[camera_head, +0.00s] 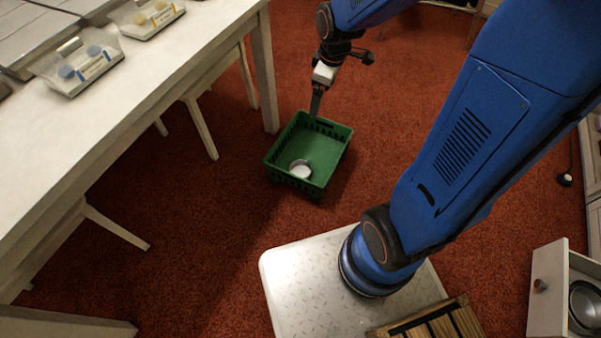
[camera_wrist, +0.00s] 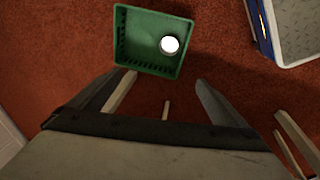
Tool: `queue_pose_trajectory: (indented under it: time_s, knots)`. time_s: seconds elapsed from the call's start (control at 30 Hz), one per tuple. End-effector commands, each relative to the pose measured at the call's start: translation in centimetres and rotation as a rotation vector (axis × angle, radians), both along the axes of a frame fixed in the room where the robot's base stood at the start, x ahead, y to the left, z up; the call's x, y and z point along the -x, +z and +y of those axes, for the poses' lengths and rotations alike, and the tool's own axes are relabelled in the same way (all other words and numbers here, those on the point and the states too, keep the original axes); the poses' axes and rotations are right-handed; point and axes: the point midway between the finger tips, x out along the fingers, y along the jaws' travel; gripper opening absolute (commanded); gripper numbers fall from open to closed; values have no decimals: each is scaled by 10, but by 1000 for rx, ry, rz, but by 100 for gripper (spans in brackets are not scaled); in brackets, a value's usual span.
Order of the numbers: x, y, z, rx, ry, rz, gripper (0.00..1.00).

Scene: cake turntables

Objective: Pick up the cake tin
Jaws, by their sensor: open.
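A small round tin (camera_head: 300,169), pale inside with a metal rim, sits in the near part of a green crate (camera_head: 336,152) on the red carpet. In the wrist view the tin (camera_wrist: 170,45) shows as a bright disc toward the right side of the crate (camera_wrist: 122,38). Another round metal tin or pan (camera_head: 586,303) lies in an open drawer at the lower right, partly cut off. My gripper (camera_head: 315,108) is open and empty, pointing down near the far edge of the crate. In the wrist view its fingers (camera_wrist: 167,82) are spread, apart from the tin.
A long white table (camera_head: 60,150) stands at the left, bearing trays with coloured round items (camera_head: 86,63). Pale chair legs (camera_head: 201,130) show under it. A slatted wooden crate (camera_head: 435,325) is at the bottom. The open white drawer (camera_head: 547,290) juts out at the right. Carpet around the green crate is clear.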

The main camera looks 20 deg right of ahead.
Motion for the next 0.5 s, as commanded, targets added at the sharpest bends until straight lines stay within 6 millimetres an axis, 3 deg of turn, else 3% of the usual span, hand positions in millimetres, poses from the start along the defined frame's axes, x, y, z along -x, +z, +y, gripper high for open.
queue_pose_trajectory:
  time_s: [0.5]
  knots:
    - [-61,-129,16,66,381,91,96]
